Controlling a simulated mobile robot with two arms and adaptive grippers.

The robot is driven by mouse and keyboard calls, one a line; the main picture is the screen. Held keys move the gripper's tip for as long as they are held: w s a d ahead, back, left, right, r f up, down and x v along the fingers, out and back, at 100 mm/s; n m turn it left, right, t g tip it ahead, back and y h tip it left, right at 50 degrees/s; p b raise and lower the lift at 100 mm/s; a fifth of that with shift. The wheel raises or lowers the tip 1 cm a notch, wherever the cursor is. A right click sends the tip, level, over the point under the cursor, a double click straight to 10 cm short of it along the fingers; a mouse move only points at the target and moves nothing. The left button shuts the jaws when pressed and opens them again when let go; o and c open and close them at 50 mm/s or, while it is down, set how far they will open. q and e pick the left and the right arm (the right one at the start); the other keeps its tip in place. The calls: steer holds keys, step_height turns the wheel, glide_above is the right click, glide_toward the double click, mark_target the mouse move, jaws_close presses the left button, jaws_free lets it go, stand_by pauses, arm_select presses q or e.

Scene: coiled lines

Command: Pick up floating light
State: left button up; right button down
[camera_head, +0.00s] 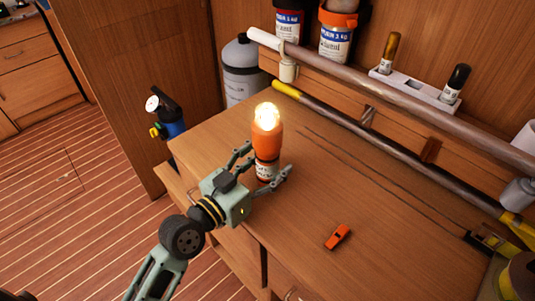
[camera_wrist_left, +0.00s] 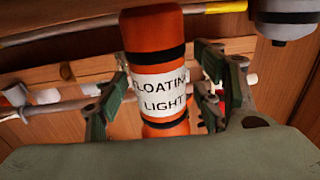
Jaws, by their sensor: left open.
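The floating light (camera_head: 267,140) is an orange cylinder with a lit, glowing top and a white label. It stands upright on the wooden counter (camera_head: 300,205), near its left end. My left gripper (camera_head: 262,167) is open around the lower part of the light, with one finger on each side. In the left wrist view the light (camera_wrist_left: 160,85) stands between the two fingers of the left gripper (camera_wrist_left: 160,88), its label reading "FLOATING LIGHT". Gaps show beside it, though I cannot tell if either finger touches it. My right gripper is in neither view.
A small orange whistle-like object (camera_head: 338,237) lies on the counter to the right. A long pole with yellow ends (camera_head: 375,120) runs along the back. The counter's middle is mostly clear.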

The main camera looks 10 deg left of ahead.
arm_select(q)
steer(key=shift+c, duration=0.3)
jaws_close()
steer(key=shift+r, duration=0.1)
